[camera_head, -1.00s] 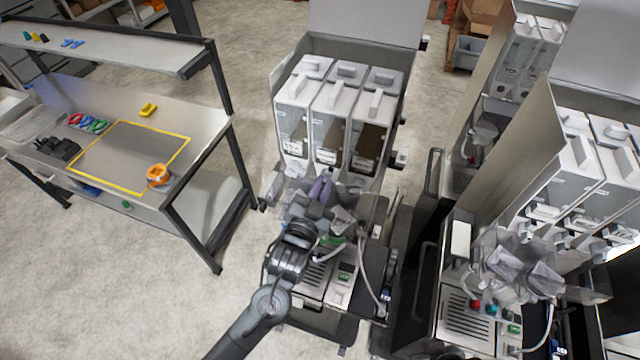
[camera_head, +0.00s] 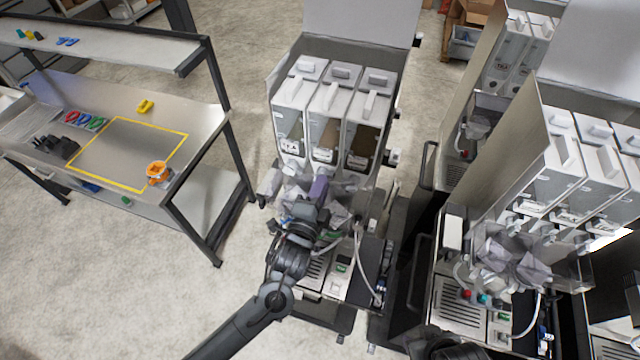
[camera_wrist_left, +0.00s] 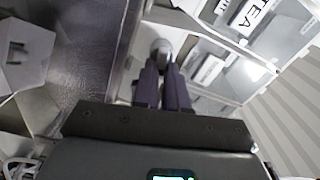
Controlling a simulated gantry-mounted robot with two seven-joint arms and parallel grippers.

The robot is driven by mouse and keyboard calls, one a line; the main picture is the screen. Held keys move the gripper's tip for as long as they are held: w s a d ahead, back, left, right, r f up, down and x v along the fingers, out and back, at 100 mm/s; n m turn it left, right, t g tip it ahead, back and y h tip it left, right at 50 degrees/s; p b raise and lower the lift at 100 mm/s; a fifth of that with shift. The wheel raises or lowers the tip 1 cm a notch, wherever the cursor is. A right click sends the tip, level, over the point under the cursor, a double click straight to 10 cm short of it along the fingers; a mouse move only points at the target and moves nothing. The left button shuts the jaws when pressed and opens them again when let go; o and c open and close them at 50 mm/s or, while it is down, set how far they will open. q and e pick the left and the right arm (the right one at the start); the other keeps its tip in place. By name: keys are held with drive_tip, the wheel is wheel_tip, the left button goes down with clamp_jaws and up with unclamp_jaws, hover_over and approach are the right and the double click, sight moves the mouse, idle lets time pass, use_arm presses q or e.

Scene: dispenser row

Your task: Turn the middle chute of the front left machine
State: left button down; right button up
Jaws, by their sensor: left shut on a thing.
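The front left machine (camera_head: 340,105) stands in the middle of the head view, with three clear canisters side by side above its chutes. My left gripper (camera_head: 319,186) is at the chute level, below the middle canister. Its purple-grey fingers also show in the left wrist view (camera_wrist_left: 162,68), shut on a small pale rounded end of the middle chute (camera_wrist_left: 162,48). The gripper and wrist hide most of that chute in the head view.
A second machine (camera_head: 565,165) stands at the right, its metal side panel near the first machine. A workbench (camera_head: 205,120) with a yellow-outlined area and an orange item (camera_head: 158,172) is at the left. Open floor (camera_head: 120,270) lies between bench and machine.

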use_arm(q)
drive_tip(key=shift+a+f+m, duration=0.1)
drive_tip(key=shift+f+m, duration=0.1)
drive_tip(key=shift+m, duration=1.85)
drive_tip(key=shift+f+m, duration=0.2)
drive_tip(key=shift+m, duration=1.85)
drive_tip(key=c, duration=1.2)
unclamp_jaws()
drive_tip(key=shift+o, duration=0.2)
